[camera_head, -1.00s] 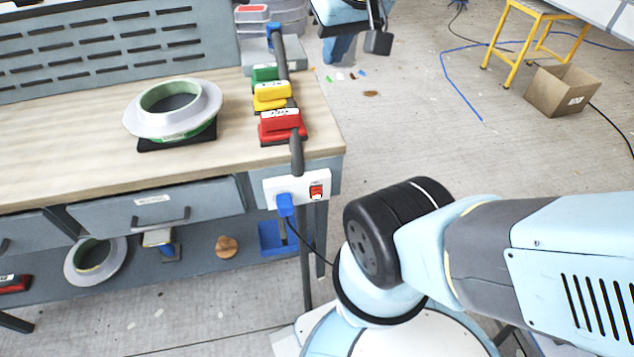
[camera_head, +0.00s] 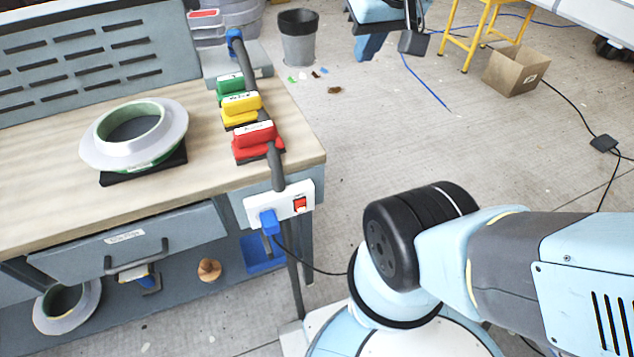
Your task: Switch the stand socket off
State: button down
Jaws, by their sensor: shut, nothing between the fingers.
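The white socket (camera_head: 280,206) is fixed to the front right corner of the workbench, just below the top. A red rocker switch (camera_head: 300,204) sits on its right half. The switch is in plain view, but I cannot tell which way it is tipped. A blue plug (camera_head: 268,222) is in the left half, with a dark cable running down and right from it. My arm comes in from the right, and its black joint stands right of the socket, apart from it. My gripper's fingers do not show.
On the workbench (camera_head: 60,190), red (camera_head: 255,137), yellow (camera_head: 241,104) and green (camera_head: 230,83) handled blocks stand beside a grey bar. A ring-shaped mould (camera_head: 133,133) lies left. A cardboard box (camera_head: 515,72) stands on the floor. Floor right of the bench is mostly clear.

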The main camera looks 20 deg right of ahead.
aim_at(300, 204)
jog(key=z, duration=0.7)
jog(key=k, duration=1.65)
jog(key=u, duration=1.15)
jog(key=i, duration=1)
jog(key=u, duration=0.1)
